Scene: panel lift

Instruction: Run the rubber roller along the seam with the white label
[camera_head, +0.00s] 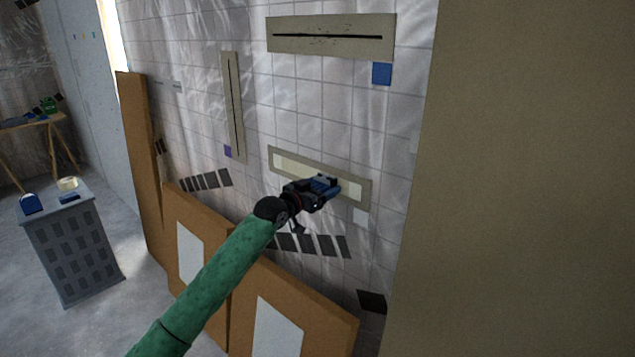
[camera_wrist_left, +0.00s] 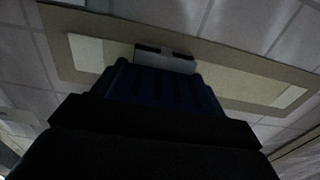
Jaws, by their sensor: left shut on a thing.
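My left gripper (camera_head: 318,190), on the green arm, is in front of the lower panel. It is shut on a blue tool, the roller (camera_head: 325,184). In the left wrist view the roller's blue body (camera_wrist_left: 160,86) ends in a pale grey head (camera_wrist_left: 165,59), which overlaps the pale strip; I cannot tell whether they touch. The lower seam's panel (camera_head: 366,200) carries a cream strip (camera_head: 290,166) along its length, so no dark seam line shows there. A whitish square, seemingly the white label (camera_head: 360,215), is below its right end. My right gripper is not in view.
An upper panel (camera_head: 280,40) has a dark seam and a blue label (camera_head: 381,74). A vertical panel (camera_head: 226,75) has a purple label (camera_head: 228,151). Brown boards (camera_head: 205,225) lean against the wall below. A grey cart (camera_head: 75,250) holds a tape roll (camera_head: 67,184) and blue items.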

